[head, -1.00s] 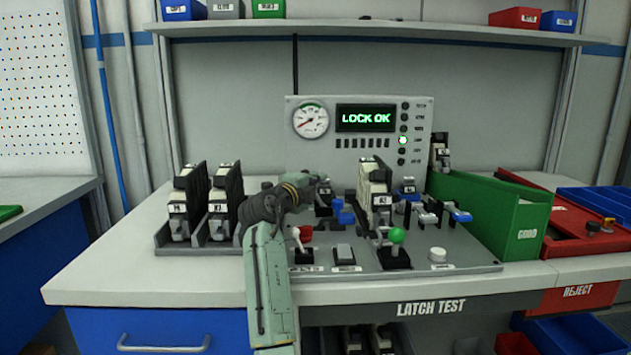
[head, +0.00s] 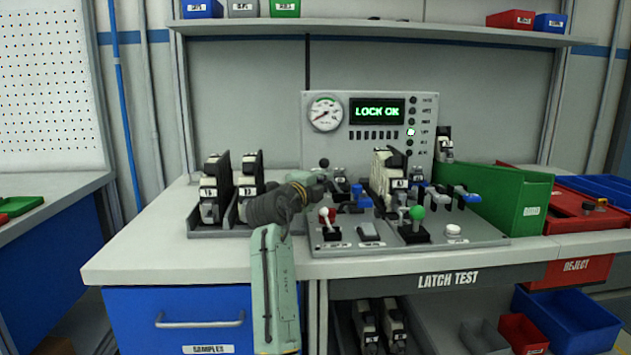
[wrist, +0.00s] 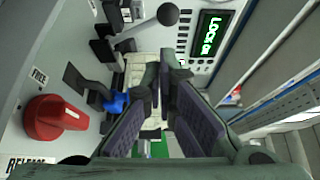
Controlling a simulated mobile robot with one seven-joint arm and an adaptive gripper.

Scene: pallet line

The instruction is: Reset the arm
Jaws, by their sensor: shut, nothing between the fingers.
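My gripper (wrist: 165,62) is shut and empty in the wrist view; its two dark padded fingers meet near the centre. In the head view my arm reaches in from the bottom, and the gripper (head: 316,184) is just above the left part of the grey test station (head: 385,245). A cream and black latch unit (head: 389,177) stands upright in the station to the gripper's right. The fingers partly cover what lies behind them in the wrist view. A red knob (wrist: 55,118) and a blue lever part (wrist: 117,102) are beside the fingers there.
The display (head: 377,111) reads LOCK OK. Two more latch units stand in a rack (head: 206,232) on the left. A green bin (head: 515,205) and red reject tray (head: 590,218) are at the right. The bench front left is clear.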

